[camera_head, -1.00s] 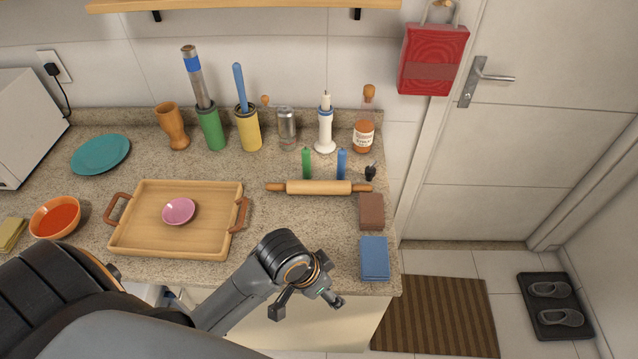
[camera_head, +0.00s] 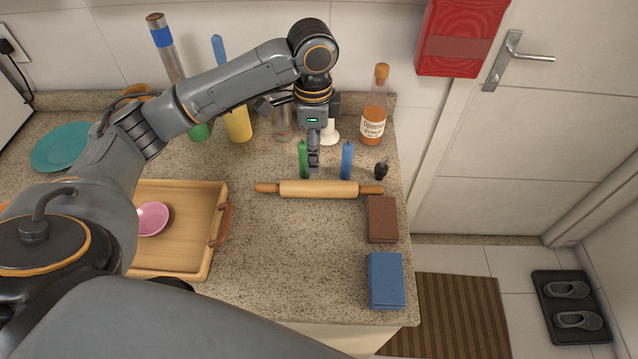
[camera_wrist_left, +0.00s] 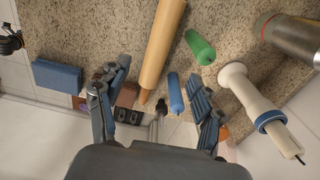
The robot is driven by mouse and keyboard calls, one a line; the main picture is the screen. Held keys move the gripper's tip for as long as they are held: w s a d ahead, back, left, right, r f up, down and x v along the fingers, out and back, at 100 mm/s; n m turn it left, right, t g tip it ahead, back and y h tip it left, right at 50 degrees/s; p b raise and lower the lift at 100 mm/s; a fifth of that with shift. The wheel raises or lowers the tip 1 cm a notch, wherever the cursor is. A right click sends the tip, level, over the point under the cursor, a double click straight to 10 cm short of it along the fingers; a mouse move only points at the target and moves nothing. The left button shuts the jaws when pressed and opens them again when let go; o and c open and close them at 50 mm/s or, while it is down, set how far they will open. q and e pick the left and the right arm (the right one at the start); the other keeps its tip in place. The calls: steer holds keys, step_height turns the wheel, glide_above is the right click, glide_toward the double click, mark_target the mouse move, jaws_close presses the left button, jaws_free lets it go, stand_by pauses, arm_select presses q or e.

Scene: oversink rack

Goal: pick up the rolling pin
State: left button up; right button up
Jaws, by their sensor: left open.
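The light wooden rolling pin (camera_head: 318,189) lies sideways on the speckled counter, its handles to the left and right. In the left wrist view the pin (camera_wrist_left: 162,42) shows lengthwise, its near end between my fingers. My left gripper (camera_head: 313,165) points down at the pin's far side, near the green and blue candles, with nothing held. In the wrist view the two fingers of the left gripper (camera_wrist_left: 158,72) are spread apart. I cannot tell its exact height above the counter. My right gripper is not in view.
A green candle (camera_head: 303,160) and a blue candle (camera_head: 347,160) stand close behind the pin. A bottle (camera_head: 374,112) is farther back. A brown block (camera_head: 382,219) and a blue one (camera_head: 386,280) lie at right. A wooden tray (camera_head: 190,262) is left; the counter before the pin is clear.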

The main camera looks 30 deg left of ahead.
mark_target(319, 183)
arm_select(q)
step_height(319, 183, down, 7)
steer(key=shift+d+f+p, duration=0.1)
steer(key=shift+p, duration=0.3)
steer(key=shift+d+f, duration=0.1)
steer(key=shift+f, duration=0.4)
steer(key=f, duration=0.1)
steer(key=f+p, duration=0.1)
steer(key=f, duration=0.1)
steer(key=shift+w+d+f, duration=0.2)
steer(key=shift+d+f, duration=0.05)
steer(key=shift+f, duration=0.6)
jaws_close()
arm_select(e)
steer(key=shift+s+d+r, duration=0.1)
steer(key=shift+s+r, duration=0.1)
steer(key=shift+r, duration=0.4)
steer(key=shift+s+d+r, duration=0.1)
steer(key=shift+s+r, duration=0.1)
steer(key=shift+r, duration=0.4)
